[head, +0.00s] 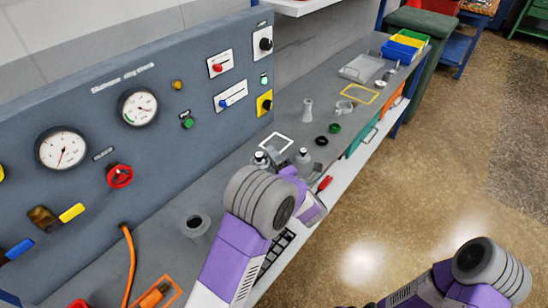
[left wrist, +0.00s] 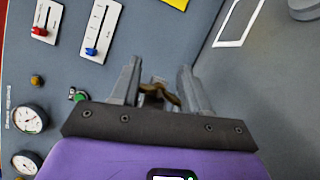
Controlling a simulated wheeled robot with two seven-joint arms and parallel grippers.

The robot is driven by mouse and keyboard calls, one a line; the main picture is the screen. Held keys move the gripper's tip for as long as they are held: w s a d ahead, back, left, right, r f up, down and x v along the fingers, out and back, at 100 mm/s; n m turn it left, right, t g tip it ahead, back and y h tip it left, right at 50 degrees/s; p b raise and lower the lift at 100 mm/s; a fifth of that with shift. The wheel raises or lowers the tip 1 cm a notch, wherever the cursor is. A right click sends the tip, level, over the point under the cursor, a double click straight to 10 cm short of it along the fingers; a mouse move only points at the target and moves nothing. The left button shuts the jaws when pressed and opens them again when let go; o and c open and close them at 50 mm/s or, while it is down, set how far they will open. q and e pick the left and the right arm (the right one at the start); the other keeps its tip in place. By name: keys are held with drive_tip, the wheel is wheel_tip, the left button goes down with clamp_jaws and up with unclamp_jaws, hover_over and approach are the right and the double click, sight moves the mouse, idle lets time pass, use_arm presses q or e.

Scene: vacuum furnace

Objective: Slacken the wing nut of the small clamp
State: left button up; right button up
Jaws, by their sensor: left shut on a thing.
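A brass-coloured wing nut (left wrist: 158,94) shows between the two grey fingers of my left gripper (left wrist: 160,72) in the left wrist view. The gripper is shut on it. In the head view my left wrist and purple gripper body cover most of that spot. Grey metal fittings (head: 260,159) show just beyond the gripper on the bench. The small clamp itself is mostly hidden, and I cannot make out its shape. My right arm is at the lower right over the floor, and its gripper is outside the picture.
A blue-grey panel with gauges (head: 62,148), a red valve knob (head: 119,176) and switches stands along the left. A grey cup (head: 196,225) and a red-handled tool (head: 325,184) are near my arm. Rings and a small flask-shaped part (head: 307,111) lie further along the bench (head: 222,180).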

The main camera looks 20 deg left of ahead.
idle(0.7)
use_arm(q)
drive_tip(key=o, duration=1)
drive_tip(key=shift+o, duration=0.2)
drive_tip(key=shift+d, duration=0.1)
drive_tip(key=p+v, duration=0.1)
drive_tip(key=v, duration=0.5)
drive_tip(key=shift+s+d+r, duration=0.1)
drive_tip(key=shift+s+d+p, duration=0.3)
drive_tip(key=shift+s+d, duration=0.1)
